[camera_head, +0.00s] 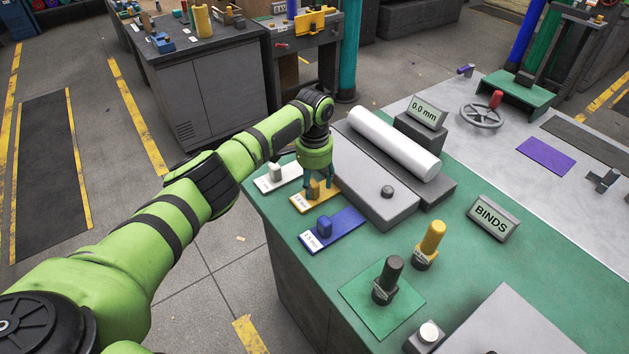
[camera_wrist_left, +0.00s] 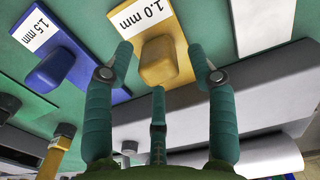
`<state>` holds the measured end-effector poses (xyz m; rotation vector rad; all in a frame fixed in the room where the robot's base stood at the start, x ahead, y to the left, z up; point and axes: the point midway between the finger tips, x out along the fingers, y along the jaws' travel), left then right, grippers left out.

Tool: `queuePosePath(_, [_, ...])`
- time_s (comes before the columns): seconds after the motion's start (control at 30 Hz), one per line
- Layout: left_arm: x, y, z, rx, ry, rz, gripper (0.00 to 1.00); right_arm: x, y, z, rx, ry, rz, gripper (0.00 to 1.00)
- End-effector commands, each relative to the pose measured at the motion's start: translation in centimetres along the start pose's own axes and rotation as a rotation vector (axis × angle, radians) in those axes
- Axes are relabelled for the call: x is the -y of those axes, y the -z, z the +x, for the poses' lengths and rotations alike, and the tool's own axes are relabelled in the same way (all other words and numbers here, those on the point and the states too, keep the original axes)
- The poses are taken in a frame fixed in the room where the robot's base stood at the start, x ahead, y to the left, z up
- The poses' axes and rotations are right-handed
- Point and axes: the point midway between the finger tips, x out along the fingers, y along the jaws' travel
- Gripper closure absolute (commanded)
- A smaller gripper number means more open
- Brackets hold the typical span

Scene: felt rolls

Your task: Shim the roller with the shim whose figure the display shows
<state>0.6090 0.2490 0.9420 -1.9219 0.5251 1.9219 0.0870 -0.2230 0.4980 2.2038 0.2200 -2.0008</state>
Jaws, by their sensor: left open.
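The white roller (camera_head: 393,142) lies along a grey bed (camera_head: 372,185). A display (camera_head: 427,112) behind it reads "0.0 mm"; a second display (camera_head: 491,223) reads "BINDS". Three flat shims with knobs lie in a row on the green bench: a white one (camera_head: 290,172), a yellow one (camera_head: 304,201) and a blue one (camera_head: 345,223). In the left wrist view the yellow shim (camera_wrist_left: 178,35) reads "1.0 mm" and the blue shim (camera_wrist_left: 72,45) "1.5 mm". My left gripper (camera_head: 317,190) is open, its fingers around the yellow shim's knob (camera_wrist_left: 160,62). My right gripper is not visible.
A dark-handled tool (camera_head: 387,280) stands on a green mat (camera_head: 355,290), with a yellow-handled tool (camera_head: 429,245) behind it. A handwheel (camera_head: 482,116) sits further back right. Green bench top is clear between the blue shim and the mat.

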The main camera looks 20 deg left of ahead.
Motion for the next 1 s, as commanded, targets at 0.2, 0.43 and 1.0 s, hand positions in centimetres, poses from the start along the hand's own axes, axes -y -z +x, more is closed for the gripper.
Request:
queuePosePath(0.2, [0.0, 0.2, -2.9, -0.006, 0.002, 0.002, 0.43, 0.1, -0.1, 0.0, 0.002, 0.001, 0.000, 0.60])
queuePosePath(0.43, [0.0, 0.2, -7.9, -0.005, 0.002, 0.001, 0.43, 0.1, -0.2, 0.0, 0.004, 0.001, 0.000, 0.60])
queuePosePath(1.0, [-0.1, 0.2, -11.9, -0.001, 0.000, 0.002, 0.43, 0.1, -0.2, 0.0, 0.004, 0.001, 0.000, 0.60])
